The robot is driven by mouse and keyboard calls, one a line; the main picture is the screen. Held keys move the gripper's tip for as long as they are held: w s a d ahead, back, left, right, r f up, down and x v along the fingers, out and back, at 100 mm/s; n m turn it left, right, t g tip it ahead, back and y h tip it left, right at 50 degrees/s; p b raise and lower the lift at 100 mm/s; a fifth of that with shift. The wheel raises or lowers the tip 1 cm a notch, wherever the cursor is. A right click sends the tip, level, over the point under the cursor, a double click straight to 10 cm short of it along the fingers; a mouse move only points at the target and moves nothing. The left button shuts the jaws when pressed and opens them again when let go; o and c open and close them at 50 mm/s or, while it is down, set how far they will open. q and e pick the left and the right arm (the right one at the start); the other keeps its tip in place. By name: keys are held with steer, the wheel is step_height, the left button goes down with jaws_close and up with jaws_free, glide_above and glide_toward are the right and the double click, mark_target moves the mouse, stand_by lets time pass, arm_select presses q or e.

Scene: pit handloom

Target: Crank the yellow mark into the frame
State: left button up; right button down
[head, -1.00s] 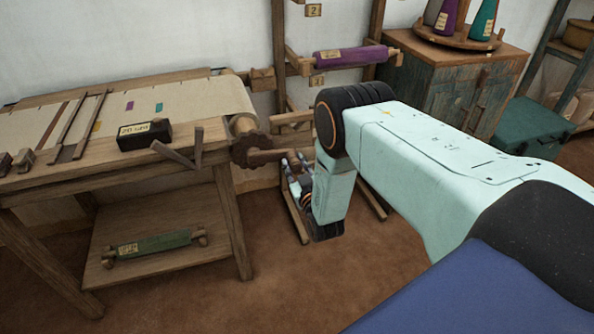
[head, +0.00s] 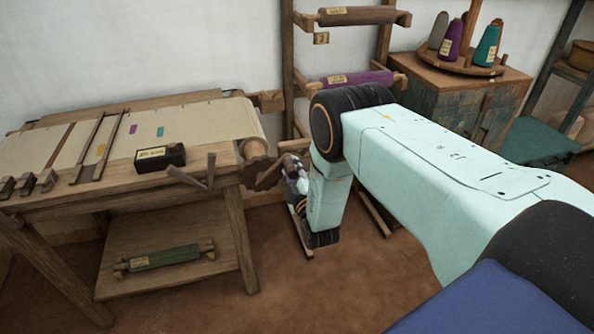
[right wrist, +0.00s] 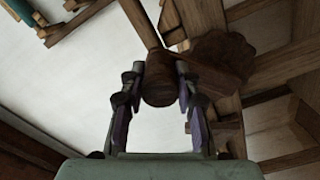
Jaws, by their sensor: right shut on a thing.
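The yellow mark (head: 101,150) lies on the pale cloth (head: 195,125) of the loom. It shows between the two dark bars of the wooden frame (head: 110,143), close to the right bar. A purple mark (head: 134,129) and a teal mark (head: 160,131) lie further right. The toothed crank wheel (head: 265,173) is at the loom's right end and also shows in the right wrist view (right wrist: 222,58). My right gripper (head: 296,168) is shut on the brown crank handle (right wrist: 158,90), which sits between its fingers. My left gripper is out of view.
A dark labelled block (head: 160,158) sits on the loom's front edge beside a wooden lever (head: 190,178). A rack with a purple roll (head: 355,79) stands behind my right arm. A green roll (head: 165,257) lies on the lower shelf. A cabinet (head: 455,95) carries several cones.

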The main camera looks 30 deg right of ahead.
steer(key=shift+w+a+r+n+p, duration=0.3)
steer(key=shift+a+r+n, duration=0.35)
steer(key=shift+n, duration=0.25)
steer(key=shift+r, duration=0.1)
steer(key=c, duration=1)
jaws_free()
steer(key=shift+s, duration=0.1)
steer(key=v, duration=1.2)
steer(key=shift+d, duration=0.1)
